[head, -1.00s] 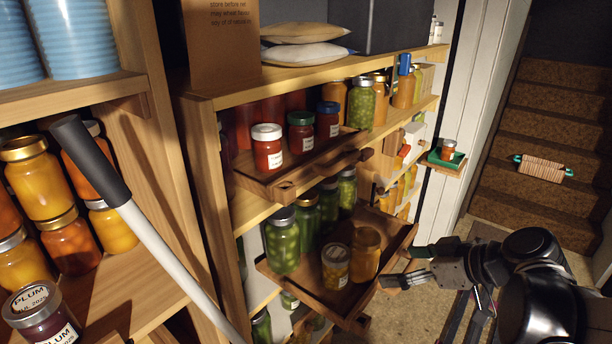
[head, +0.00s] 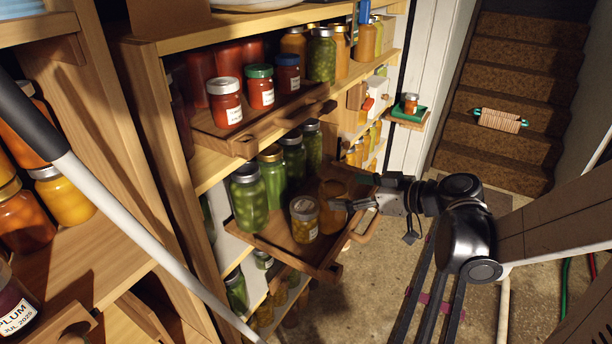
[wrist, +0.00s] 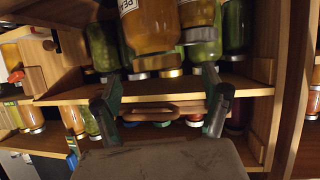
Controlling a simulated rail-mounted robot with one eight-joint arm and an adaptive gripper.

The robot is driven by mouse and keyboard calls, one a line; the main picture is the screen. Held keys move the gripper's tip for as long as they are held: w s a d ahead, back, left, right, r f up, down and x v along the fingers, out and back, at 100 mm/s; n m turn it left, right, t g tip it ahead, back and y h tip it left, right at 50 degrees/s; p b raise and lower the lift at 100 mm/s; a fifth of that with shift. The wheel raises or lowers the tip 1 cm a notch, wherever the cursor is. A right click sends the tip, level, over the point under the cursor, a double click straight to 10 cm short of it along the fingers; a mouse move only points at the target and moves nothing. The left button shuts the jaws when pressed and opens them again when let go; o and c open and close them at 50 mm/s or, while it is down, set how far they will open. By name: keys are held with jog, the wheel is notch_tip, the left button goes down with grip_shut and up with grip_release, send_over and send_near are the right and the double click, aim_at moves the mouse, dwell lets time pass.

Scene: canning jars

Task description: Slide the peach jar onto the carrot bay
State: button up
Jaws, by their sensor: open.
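The peach jar (head: 331,188) is an amber jar on the middle pull-out tray (head: 318,262), at its right side. In the wrist view, which looks upside down, the amber jar (wrist: 153,28) shows a partly cut-off label starting "PE". My gripper (head: 352,192) is open at the jar's right side, one finger overlapping the jar in the head view. In the wrist view the fingers (wrist: 163,108) are spread apart with nothing between them, and the jar lies beyond the tips. I cannot tell whether a finger touches it. I cannot pick out which bay is the carrot bay.
A small yellowish jar (head: 304,218) stands close to the amber jar. Several green jars (head: 249,199) line the tray's left and back. The upper tray (head: 234,142) with red jars overhangs behind. A white pole (head: 143,243) crosses the left foreground. Open floor lies right of the shelves.

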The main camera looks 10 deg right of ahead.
aim_at(337, 189)
jog(key=shift+x, duration=2.8)
jog(key=shift+w+d+f, duration=0.1)
jog(key=shift+d+f, duration=0.05)
grip_shut()
